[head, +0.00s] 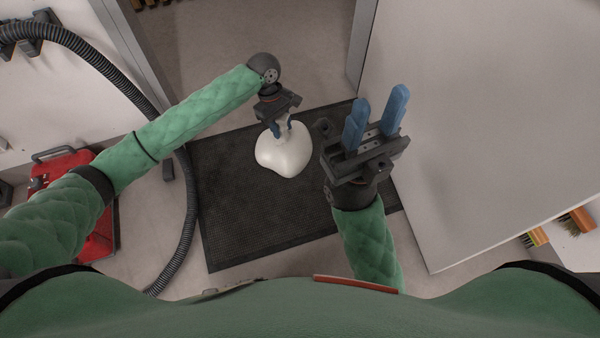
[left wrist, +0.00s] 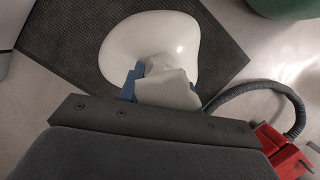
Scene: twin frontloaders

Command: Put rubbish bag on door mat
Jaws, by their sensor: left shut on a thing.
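The white rubbish bag (head: 284,150) is over the dark door mat (head: 240,220) in the head view. My left gripper (head: 281,128) is shut on the bag's gathered top. In the left wrist view the bag (left wrist: 150,48) hangs between the blue fingers, with the mat (left wrist: 85,50) behind it. I cannot tell whether the bag touches the mat. My right gripper (head: 376,118) is open and empty, fingers apart, over the right part of the mat.
A red vacuum cleaner (head: 98,232) stands at the left, and its black hose (head: 190,215) runs along the mat's left edge. A large white door or panel (head: 470,130) is at the right. Brushes (head: 577,221) lie at the far right. The mat's front left part is clear.

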